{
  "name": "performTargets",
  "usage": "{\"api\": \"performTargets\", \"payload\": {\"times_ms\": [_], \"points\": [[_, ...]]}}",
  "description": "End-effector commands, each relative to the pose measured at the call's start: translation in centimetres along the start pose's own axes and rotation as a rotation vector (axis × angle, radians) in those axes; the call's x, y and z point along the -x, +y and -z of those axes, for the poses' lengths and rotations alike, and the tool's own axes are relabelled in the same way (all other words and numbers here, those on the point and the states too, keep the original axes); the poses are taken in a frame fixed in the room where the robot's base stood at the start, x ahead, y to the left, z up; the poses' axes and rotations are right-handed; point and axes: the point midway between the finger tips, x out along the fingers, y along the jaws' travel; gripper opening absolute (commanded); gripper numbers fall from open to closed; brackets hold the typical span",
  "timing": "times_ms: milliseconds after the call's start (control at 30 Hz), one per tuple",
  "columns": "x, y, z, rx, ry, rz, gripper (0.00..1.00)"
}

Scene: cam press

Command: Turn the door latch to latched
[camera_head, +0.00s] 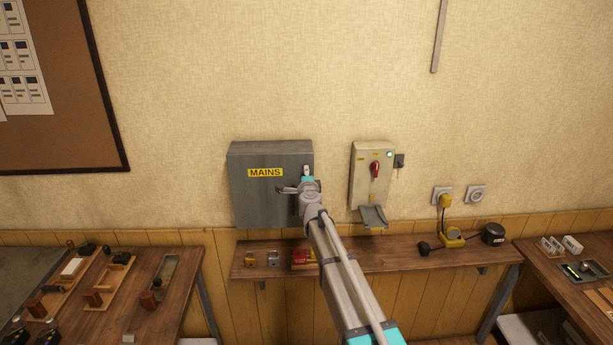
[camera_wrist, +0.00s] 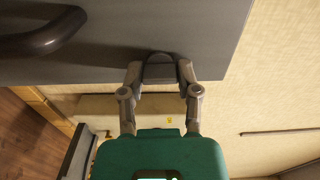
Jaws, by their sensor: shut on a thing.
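The grey MAINS cabinet (camera_head: 240,195) hangs on the wall with its door facing me. My gripper (camera_head: 306,170) is at the upper right part of the door, by its right edge. In the wrist view, my gripper (camera_wrist: 160,74) is shut on the small dark door latch (camera_wrist: 160,66), one finger on each side of it. The latch sits near the edge of the grey door (camera_wrist: 112,66). In the head view my gripper and wrist cover the latch, and I cannot tell its angle against any mark.
A dark bar handle (camera_wrist: 45,38) stands out from the door at the wrist view's left. A beige switch box (camera_head: 359,180) with a red handle (camera_head: 375,170) and green lamp hangs right of the cabinet.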

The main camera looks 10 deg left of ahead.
Motion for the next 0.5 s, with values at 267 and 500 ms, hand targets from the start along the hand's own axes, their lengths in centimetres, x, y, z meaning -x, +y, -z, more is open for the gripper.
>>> {"api": "performTargets", "payload": {"times_ms": [267, 500], "points": [[0.01, 0.01, -0.06, 0.001, -0.002, 0.000, 0.69], [0.00, 0.00, -0.02, 0.000, -0.001, 0.000, 0.77]]}}
